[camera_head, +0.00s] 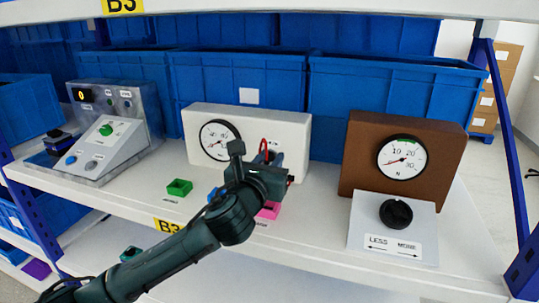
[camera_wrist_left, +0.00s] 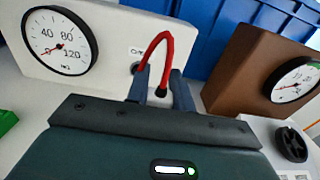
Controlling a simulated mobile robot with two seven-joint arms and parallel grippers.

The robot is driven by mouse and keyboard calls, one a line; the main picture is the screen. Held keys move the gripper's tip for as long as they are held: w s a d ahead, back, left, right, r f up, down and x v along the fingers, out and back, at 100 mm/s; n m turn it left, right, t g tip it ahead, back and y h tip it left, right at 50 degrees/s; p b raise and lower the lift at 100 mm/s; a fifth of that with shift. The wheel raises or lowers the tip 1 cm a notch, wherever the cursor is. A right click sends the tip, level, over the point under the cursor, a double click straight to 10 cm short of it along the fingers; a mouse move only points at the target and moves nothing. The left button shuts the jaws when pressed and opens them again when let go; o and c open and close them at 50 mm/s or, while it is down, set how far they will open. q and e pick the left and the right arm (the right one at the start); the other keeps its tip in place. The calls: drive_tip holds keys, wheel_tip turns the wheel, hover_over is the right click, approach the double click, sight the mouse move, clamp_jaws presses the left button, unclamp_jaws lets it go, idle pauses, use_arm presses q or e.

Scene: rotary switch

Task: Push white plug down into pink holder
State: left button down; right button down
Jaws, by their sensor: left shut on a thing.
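My left gripper (camera_head: 268,165) reaches in front of the white gauge box (camera_head: 246,120). It is shut on the end of a red cable; the held end is mostly hidden between the fingers. In the left wrist view the two fingers (camera_wrist_left: 161,92) flank a dark tip, and the red cable (camera_wrist_left: 155,42) arches up from there and back toward the box face. I cannot make out a white plug. The pink holder (camera_head: 268,211) sits on the shelf below the gripper, partly covered by my arm. My right gripper is not in view.
A green holder (camera_head: 180,188) and a partly hidden blue holder (camera_head: 213,194) stand left of the pink one. A brown gauge box (camera_head: 403,155) and a black knob (camera_head: 396,213) on a grey panel stand at right. A metal control box (camera_head: 116,128) is at left. Blue bins line the back.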

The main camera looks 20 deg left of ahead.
use_arm(q)
wheel_tip(320, 180, down, 2)
drive_tip(key=shift+b, duration=0.35)
drive_tip(key=shift+f, duration=0.3)
drive_tip(key=shift+f+b, duration=0.35)
drive_tip(key=shift+f, duration=0.05)
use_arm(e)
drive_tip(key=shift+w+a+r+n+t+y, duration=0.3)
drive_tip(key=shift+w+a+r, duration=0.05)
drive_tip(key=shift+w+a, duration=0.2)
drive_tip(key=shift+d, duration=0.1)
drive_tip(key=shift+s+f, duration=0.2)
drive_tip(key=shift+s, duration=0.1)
use_arm(q)
drive_tip(key=shift+p, duration=0.3)
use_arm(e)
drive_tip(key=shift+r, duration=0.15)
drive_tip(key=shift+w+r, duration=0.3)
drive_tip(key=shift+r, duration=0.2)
